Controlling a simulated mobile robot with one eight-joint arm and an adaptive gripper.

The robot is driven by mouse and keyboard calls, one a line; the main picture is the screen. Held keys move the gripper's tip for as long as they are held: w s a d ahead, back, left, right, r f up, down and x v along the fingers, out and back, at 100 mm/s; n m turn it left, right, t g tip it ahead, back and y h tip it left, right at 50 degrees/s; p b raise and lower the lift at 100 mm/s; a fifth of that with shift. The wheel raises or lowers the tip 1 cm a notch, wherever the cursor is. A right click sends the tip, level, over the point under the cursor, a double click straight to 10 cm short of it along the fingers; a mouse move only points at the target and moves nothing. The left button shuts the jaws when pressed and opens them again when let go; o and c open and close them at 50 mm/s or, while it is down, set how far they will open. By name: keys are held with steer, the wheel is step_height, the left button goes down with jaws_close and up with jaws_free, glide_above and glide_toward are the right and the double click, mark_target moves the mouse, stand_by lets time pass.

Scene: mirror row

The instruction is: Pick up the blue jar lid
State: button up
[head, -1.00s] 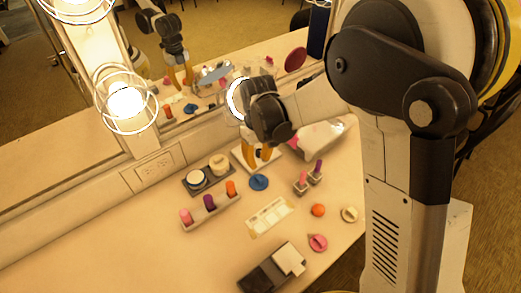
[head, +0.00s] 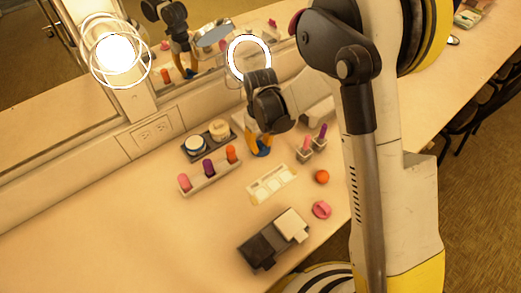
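The blue jar lid (head: 262,151) lies on the counter to the right of the lipstick holder, partly covered by my gripper. My gripper (head: 260,145) points down over it, with its yellow-orange fingertips at the lid and blue showing between and below them. The lid looks to be at counter level. I cannot tell whether the fingers touch it or have closed on it.
A holder (head: 213,178) with three lipsticks and a dark tray (head: 192,151) with two jars stand to the left. A pale palette (head: 272,186), an orange ball (head: 322,177), a pink round item (head: 321,210) and a black-and-white box (head: 262,249) lie nearer. The mirror stands behind.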

steer(key=shift+r, duration=0.1)
jaws_close()
